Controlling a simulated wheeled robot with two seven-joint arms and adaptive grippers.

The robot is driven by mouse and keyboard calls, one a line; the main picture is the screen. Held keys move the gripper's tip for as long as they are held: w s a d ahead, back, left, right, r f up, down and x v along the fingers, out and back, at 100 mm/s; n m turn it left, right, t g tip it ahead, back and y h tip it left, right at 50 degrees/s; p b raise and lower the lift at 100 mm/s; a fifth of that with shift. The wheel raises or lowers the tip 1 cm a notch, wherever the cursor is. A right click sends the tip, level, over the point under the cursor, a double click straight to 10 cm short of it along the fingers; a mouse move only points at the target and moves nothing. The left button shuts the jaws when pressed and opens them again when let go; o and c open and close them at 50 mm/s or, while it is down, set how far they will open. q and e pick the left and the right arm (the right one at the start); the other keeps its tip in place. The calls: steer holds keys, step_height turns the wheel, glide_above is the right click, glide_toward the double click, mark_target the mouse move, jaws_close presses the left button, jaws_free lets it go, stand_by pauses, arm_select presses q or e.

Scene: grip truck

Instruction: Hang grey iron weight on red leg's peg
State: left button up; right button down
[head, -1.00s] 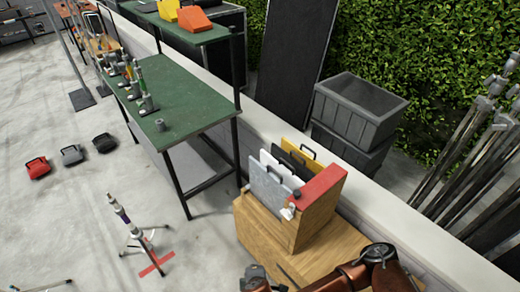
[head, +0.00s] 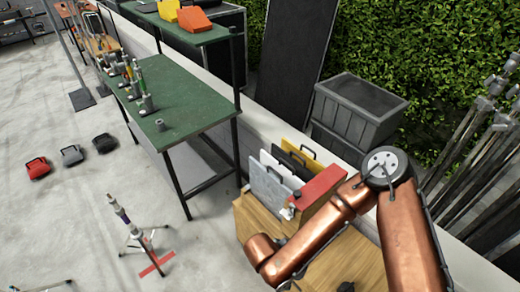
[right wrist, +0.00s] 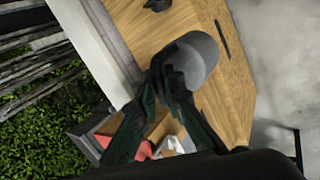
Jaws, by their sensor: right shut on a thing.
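In the right wrist view my right gripper (right wrist: 166,82) is shut on a rounded grey weight (right wrist: 200,58), with its dark part between the fingers. The weight is over the wooden tabletop (right wrist: 225,95); I cannot tell whether it touches it. In the head view my right arm comes in from the lower right, and its gripper and the weight are not visible. A thin stand (head: 128,222) is on the floor at the left, with a red strip (head: 157,264) at its foot. I cannot tell whether the red is a leg or a floor mark, and no peg is clear. My left gripper is not in view.
A green workbench (head: 178,115) stands behind. Red (head: 38,167), grey (head: 72,155) and black (head: 104,143) handled bags lie on the floor. Floor around the stand is mostly clear.

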steer(key=w+d+r+m+g, duration=0.1)
steer(key=d+r+m+g, duration=0.1)
steer(key=d+r+m, duration=0.3)
steer(key=shift+w+d+r+g+h, duration=0.35)
steer(key=shift+d+r, duration=0.5)
steer(key=shift+d, duration=0.5)
